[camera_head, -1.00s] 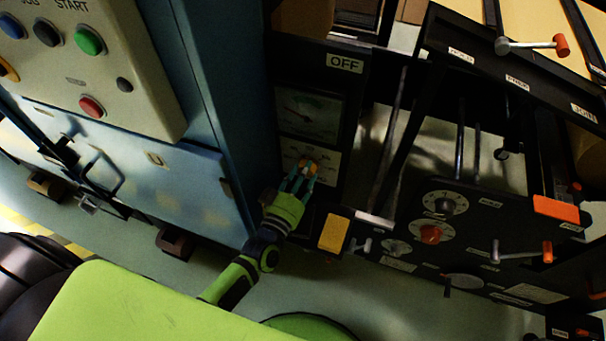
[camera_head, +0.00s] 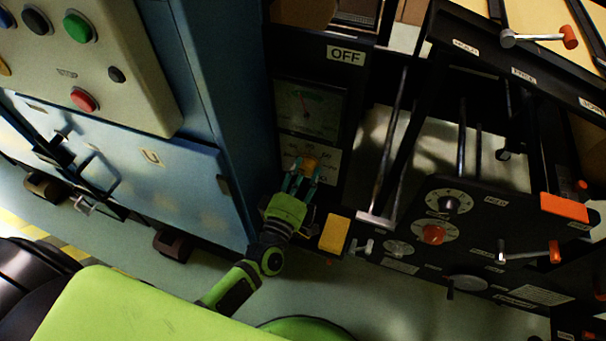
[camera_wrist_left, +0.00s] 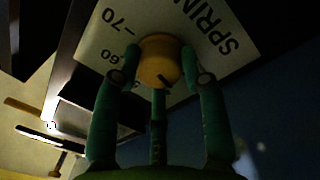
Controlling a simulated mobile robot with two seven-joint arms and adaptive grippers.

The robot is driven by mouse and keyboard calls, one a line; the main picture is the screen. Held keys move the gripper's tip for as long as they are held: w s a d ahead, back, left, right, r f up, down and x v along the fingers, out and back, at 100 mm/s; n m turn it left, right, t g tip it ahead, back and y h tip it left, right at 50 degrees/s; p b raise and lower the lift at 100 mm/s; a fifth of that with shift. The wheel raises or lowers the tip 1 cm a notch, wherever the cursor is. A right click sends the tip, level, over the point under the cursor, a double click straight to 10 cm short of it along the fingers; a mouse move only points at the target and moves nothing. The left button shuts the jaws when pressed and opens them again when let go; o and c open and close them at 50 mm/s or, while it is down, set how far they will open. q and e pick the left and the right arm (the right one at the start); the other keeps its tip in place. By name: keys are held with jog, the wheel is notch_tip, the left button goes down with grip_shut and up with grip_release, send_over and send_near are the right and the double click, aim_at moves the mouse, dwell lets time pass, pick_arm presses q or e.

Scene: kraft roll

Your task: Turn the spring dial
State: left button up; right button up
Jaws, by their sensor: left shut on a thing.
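The spring dial is a small orange-yellow knob (camera_head: 310,163) on a pale plate under a gauge (camera_head: 309,110). In the left wrist view the knob (camera_wrist_left: 160,58) has a dark mark on its face. The plate (camera_wrist_left: 105,42) behind it shows "SPRIN", 70 and 60; the rest of the lettering is cut off or hidden. My left gripper (camera_head: 301,180) comes from below and is shut on the knob, with green fingers on both sides of it in the left wrist view (camera_wrist_left: 164,72). My right gripper is not in view.
A blue cabinet with a button panel (camera_head: 85,60) stands left of my arm. A yellow block (camera_head: 334,233) sits right of the gripper. Farther right is a black machine with a red knob (camera_head: 432,234) and orange-tipped cranks (camera_head: 530,254). Floor shows below.

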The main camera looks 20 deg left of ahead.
pick_arm(q)
jog(key=shift+d+f+n, duration=0.1)
jog(key=shift+d+n, duration=0.05)
jog(key=shift+n, duration=1.05)
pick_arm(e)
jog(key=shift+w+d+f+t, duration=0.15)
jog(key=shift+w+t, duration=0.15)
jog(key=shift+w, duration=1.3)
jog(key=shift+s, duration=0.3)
pick_arm(q)
jog(key=o, duration=1.1)
jog(key=shift+o, duration=0.2)
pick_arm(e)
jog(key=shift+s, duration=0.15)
pick_arm(q)
jog(key=s, duration=1.2)
jog(key=shift+a+f, duration=0.35)
jog(key=shift+f, duration=0.05)
